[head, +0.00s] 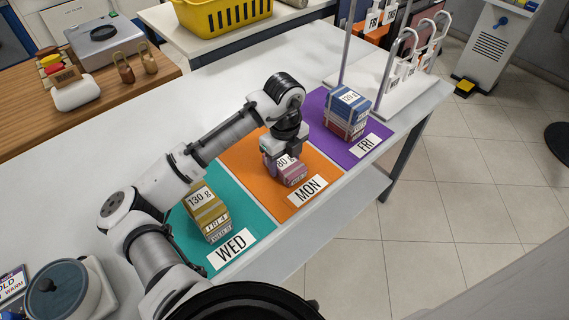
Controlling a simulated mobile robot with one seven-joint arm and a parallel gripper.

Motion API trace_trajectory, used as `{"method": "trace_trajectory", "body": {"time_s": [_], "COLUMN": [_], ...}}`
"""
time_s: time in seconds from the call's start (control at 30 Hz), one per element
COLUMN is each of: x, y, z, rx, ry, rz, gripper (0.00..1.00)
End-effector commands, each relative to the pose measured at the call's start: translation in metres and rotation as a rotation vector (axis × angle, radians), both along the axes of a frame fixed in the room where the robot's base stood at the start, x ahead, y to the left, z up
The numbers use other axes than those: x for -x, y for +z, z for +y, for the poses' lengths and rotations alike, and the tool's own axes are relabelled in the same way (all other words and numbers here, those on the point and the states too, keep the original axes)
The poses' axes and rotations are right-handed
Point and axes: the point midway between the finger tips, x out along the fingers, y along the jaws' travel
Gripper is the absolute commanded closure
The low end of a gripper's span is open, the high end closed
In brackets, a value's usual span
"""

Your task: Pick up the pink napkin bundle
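The pink napkin bundle (293,176) sits on the orange mat (248,177) marked MON. It carries a white label reading 80 g. My gripper (290,153) points down right over the bundle and hides part of its top and far side. The fingertips are small, dark and partly lost against the bundle, so I cannot tell whether they are open around it or shut on it. The bundle seems to rest on the mat.
A yellow striped bundle (206,213) labelled 130 g stands on the teal mat (188,244) at left. A blue bundle (346,103) sits on a red one (343,128) on the purple mat (316,105), near a white rack (387,103). A yellow basket (224,15) stands behind.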

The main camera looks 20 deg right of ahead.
Motion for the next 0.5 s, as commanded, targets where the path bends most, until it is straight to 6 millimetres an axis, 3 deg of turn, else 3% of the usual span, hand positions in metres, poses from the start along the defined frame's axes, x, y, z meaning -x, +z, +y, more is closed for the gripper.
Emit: {"method": "trace_trajectory", "body": {"time_s": [0.13, 0.5], "x": [0.0, -0.0002], "y": [0.0004, 0.0069], "z": [0.0, -0.0003], "rx": [0.0, 0.0], "ry": [0.0, -0.001], "rz": [0.0, -0.001], "gripper": [0.67, 0.67]}}
